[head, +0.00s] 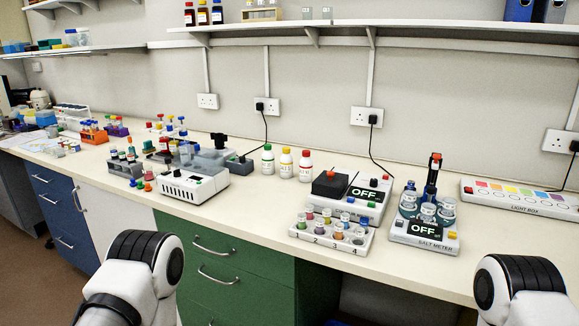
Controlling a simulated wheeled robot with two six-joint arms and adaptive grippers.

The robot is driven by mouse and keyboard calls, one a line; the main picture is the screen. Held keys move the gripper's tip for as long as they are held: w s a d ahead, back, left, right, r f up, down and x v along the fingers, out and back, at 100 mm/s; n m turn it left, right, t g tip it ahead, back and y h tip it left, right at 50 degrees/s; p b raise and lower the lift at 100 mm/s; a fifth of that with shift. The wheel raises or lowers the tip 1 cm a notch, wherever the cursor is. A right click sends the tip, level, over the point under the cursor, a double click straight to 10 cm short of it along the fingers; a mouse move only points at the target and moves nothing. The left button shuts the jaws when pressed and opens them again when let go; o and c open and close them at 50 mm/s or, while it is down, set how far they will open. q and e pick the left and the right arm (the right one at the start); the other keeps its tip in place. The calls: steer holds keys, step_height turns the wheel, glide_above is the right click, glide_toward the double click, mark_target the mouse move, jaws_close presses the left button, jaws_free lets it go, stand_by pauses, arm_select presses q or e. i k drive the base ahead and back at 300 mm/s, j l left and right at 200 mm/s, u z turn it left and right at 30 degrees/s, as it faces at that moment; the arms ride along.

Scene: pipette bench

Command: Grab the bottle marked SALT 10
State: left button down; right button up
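Three small white bottles stand upright in a row at the back of the bench, in the middle of the head view. One has a green cap (267,161), one a yellow cap (286,164) and one a red cap (305,167). Each has a label, but the print is too small to read, so I cannot tell which is marked SALT 10. Parts of my two arms show at the lower left and lower right, in front of the bench. Neither gripper is in view.
Left of the bottles is a white device with knobs (194,185); right are a box reading OFF (364,205), a numbered vial rack (333,237), a salt meter (426,238) and a light box (520,198). The bench (250,212) is clear before the bottles. A shelf hangs above.

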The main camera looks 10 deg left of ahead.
mark_target(305, 172)
steer(key=i+j+z, duration=0.15)
steer(key=j, duration=0.5)
steer(key=i+j+z, duration=0.15)
steer(key=j, duration=0.5)
steer(key=i+j+z, duration=0.2)
steer(key=j, duration=0.45)
steer(key=j+z, duration=0.15)
steer(key=j, duration=0.55)
